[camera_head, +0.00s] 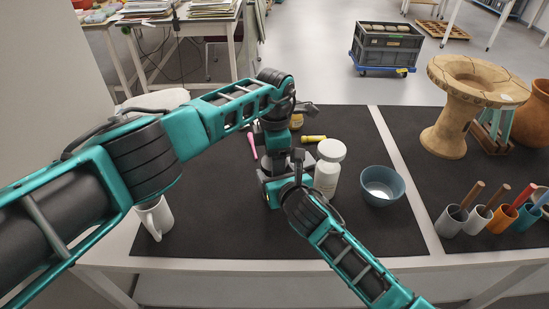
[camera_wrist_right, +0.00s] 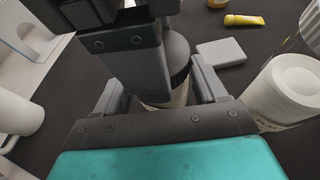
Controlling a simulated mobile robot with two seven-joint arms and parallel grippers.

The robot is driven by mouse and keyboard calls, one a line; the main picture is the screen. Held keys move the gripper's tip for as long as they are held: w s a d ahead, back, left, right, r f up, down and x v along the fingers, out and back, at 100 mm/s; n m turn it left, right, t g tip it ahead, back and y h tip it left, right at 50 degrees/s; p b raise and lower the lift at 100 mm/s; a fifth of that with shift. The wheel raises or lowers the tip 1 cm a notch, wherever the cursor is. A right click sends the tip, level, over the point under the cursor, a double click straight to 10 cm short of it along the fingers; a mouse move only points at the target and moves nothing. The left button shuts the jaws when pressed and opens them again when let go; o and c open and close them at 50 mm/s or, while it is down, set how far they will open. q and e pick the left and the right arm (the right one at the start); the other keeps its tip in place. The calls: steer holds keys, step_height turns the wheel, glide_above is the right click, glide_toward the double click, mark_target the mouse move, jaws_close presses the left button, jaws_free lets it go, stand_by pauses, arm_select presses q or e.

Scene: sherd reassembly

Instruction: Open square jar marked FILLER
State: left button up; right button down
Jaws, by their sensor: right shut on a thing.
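In the right wrist view a jar with a dark grey lid (camera_wrist_right: 177,50) and a pale body stands between the fingers of my right gripper (camera_wrist_right: 165,95), which is shut on it. No marking on this jar is readable, and its shape is partly covered. My left gripper (camera_wrist_right: 135,45) comes down from above, right at the lid, and covers much of it. Whether its jaws are open or shut on the lid is hidden. In the head view my left gripper (camera_head: 276,150) and right gripper (camera_head: 275,185) meet over the mat and hide the jar.
A white round-lidded jar (camera_head: 328,170) stands close right of the grippers, with a blue bowl (camera_head: 380,185) beyond. A yellow tube (camera_head: 313,139) and pink tool (camera_head: 252,145) lie behind. A white mug (camera_head: 155,215) stands left. The front of the dark mat (camera_head: 240,235) is clear.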

arm_select(q)
steer(key=n, duration=0.4)
steer(key=o, duration=1.2)
steer(key=shift+c, duration=0.2)
steer(key=shift+r, duration=2.25)
steer(key=shift+c, duration=0.3)
step_height(320, 180, up, 3)
steer(key=m, duration=0.6)
steer(key=shift+r, duration=0.15)
steer(key=shift+f, duration=0.5)
step_height(320, 180, down, 7)
steer(key=shift+r, duration=0.1)
